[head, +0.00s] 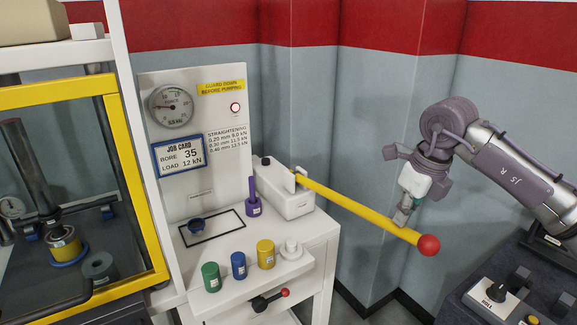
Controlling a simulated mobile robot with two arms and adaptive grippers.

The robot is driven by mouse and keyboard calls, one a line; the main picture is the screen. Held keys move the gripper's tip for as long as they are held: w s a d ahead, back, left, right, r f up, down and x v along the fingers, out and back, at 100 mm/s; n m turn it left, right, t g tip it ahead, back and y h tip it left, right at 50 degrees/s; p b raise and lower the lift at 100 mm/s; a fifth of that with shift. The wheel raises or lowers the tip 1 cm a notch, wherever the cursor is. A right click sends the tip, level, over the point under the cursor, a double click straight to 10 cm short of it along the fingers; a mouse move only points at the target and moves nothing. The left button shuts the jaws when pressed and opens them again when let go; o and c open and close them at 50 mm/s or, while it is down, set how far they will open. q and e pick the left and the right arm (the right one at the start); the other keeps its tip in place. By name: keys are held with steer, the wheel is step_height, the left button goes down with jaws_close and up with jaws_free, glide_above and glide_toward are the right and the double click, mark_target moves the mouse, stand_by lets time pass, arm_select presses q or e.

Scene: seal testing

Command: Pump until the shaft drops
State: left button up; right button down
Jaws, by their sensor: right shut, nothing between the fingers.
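The pump (291,203) is a white block on the bench with a long yellow lever (345,202) slanting down to the right, ending in a red ball (428,245). My right gripper (402,217) points down at the lever near the ball; its fingers are shut, and I cannot tell whether they touch it. The shaft appears to be the dark rod (28,168) tilted inside the yellow-framed guard (150,185) at left. A yellow part on a blue ring (66,248) lies near its lower end. The force gauge (172,106) is on the panel. My left gripper is not in view.
A job card (178,155) and a lit red lamp (235,108) are on the panel. Green (211,277), blue (239,266) and yellow (265,254) cylinders stand at the bench front. A small red-knobbed lever (270,299) is below. A control console (491,294) is at lower right.

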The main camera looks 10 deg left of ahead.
steer(key=s+d+b+x, duration=0.1)
steer(key=s+b+x, duration=0.1)
steer(key=b+x, duration=0.6)
steer(key=x, duration=0.4)
steer(key=shift+s+d+f, duration=0.25)
steer(key=shift+d+f, duration=0.15)
steer(key=shift+f, duration=0.05)
